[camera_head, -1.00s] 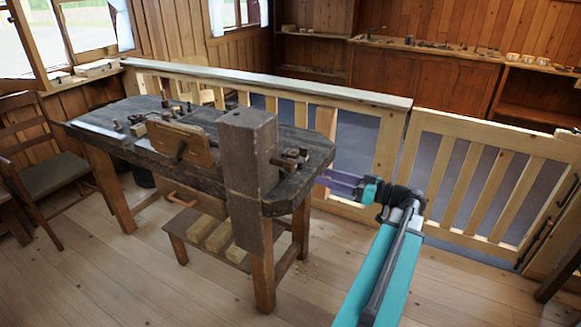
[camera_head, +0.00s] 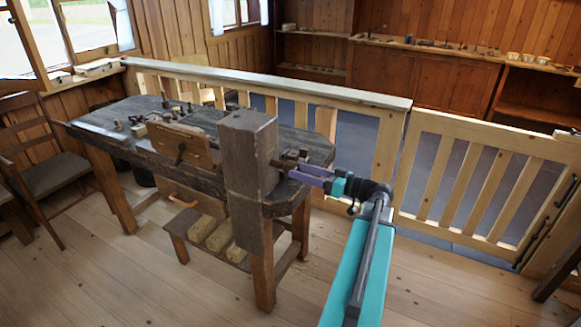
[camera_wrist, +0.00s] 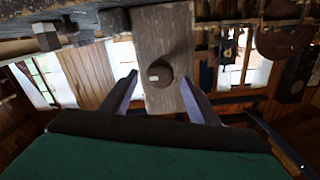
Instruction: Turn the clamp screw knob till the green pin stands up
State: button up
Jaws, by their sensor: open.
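My gripper (camera_head: 305,174) is open beside the right end of the workbench, its purple fingers pointing left at small brown wooden parts on the bench end. In the wrist view the fingers (camera_wrist: 159,79) stand apart, one on each side of a round dark knob (camera_wrist: 160,71) on a grey wooden block (camera_wrist: 165,32). I see no clear contact between fingers and knob. A small pale mark shows on the knob's face; I cannot make out a green pin. In the head view the knob cannot be told apart clearly from the parts by the fingertips.
The workbench (camera_head: 98,123) has a thick upright timber (camera_head: 247,150) at its front, close left of my gripper. Small wooden pieces lie on its left part. A slatted railing (camera_head: 375,150) runs behind. The floor (camera_head: 450,285) at the front right is clear.

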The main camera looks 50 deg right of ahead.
aim_at(295, 169)
jog(key=shift+p+x, duration=0.5)
jog(key=shift+x, duration=2)
jog(key=c, duration=1)
